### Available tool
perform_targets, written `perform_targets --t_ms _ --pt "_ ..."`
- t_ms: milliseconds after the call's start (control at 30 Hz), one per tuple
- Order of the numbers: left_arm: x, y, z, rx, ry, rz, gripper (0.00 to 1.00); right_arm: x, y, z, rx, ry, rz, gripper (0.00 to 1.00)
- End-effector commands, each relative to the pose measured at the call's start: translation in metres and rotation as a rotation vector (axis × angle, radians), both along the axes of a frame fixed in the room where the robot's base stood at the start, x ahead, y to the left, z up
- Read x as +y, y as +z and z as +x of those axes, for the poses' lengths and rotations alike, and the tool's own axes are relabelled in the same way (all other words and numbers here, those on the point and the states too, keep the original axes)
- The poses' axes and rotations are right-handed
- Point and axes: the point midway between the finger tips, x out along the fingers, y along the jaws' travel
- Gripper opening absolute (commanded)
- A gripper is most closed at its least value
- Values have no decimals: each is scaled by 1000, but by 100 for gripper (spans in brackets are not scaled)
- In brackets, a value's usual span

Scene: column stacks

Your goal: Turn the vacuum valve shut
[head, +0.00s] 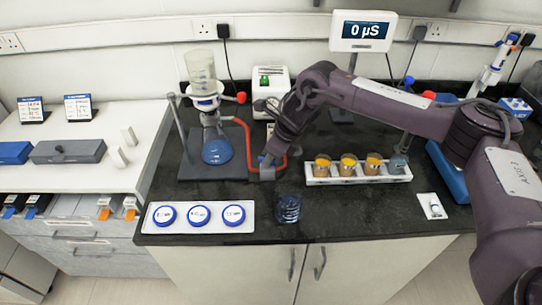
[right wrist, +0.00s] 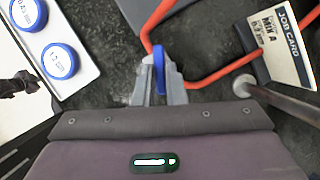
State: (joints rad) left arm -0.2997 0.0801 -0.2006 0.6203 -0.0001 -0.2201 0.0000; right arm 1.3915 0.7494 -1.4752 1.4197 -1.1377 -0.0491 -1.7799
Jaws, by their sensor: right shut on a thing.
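The vacuum valve shows in the right wrist view as a blue lever (right wrist: 160,68) on red tubing (right wrist: 205,77). My right gripper (right wrist: 158,90) is shut on the blue lever, one finger on each side. In the head view my right gripper (head: 266,170) reaches down to the red tubing (head: 247,130), right of the filter flask (head: 217,151) with blue liquid. The valve body is mostly hidden by the gripper there. My left gripper is not in view.
A tray (head: 150,217) of blue-lidded dishes lies at the front left. A glass beaker (head: 288,208) stands front centre. A white rack (head: 360,179) with amber-filled cups stands to the right. A job card (right wrist: 277,42) and a metal rod (right wrist: 270,98) are close to the gripper.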

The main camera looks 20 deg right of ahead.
Motion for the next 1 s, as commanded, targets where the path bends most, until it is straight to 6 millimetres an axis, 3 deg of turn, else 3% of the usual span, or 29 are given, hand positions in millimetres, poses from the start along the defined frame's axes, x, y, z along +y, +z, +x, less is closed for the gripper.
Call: perform_targets --t_ms 467,1000 --pt "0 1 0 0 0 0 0 5 3 -1 -5 -452 3 0" --pt "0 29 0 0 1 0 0 9 5 -1 -3 -927 4 0"
